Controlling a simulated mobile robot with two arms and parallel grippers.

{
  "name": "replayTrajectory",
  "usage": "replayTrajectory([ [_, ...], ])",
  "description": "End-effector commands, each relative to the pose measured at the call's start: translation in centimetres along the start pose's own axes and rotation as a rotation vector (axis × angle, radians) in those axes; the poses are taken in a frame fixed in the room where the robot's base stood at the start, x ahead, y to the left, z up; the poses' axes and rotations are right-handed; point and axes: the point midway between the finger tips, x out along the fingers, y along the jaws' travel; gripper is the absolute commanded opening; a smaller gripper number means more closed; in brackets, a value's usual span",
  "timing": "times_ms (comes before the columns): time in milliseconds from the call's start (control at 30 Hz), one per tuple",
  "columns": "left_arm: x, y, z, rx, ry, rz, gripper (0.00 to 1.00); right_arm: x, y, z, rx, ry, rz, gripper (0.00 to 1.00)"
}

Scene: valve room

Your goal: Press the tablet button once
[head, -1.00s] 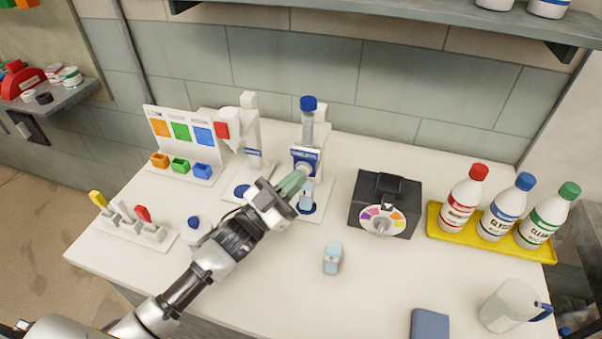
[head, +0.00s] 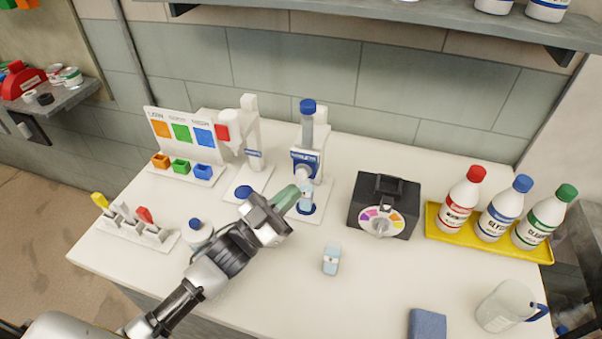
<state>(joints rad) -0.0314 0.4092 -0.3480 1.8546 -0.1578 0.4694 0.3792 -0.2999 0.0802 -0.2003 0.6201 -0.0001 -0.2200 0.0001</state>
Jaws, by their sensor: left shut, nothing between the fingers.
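A white dispenser with a blue-capped clear tube (head: 307,120) stands at the back middle of the counter. It has a blue label with lettering too small to read, and a round white button (head: 304,172) on its front. A small pale-blue vial (head: 307,198) stands on its blue pad below the button. My left gripper (head: 292,194) is shut and empty, with its green fingertips just below and left of the button, in front of the vial's left side. The fingertips look apart from the button. My right gripper is not in view.
A second white dispenser with a red end (head: 222,132) stands to the left. A black box with a coloured dial (head: 382,220) stands to the right. Another pale-blue vial (head: 331,260) stands in front. A yellow tray (head: 437,225) holds three bottles. The front middle counter is mostly clear.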

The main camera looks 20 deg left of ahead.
Motion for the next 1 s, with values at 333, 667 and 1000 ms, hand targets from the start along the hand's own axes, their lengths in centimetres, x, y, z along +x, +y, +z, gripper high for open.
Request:
replayTrajectory([
  [333, -2.2, 1.6, -1.7, -0.001, -0.001, 0.000, 0.00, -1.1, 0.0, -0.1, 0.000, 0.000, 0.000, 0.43],
  [667, -2.4, 1.8, -1.8, 0.000, 0.001, 0.000, 0.00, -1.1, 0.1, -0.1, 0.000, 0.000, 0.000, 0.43],
  [1000, -2.4, 1.8, -1.8, 0.000, 0.000, 0.000, 0.00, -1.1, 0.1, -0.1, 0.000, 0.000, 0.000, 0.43],
])
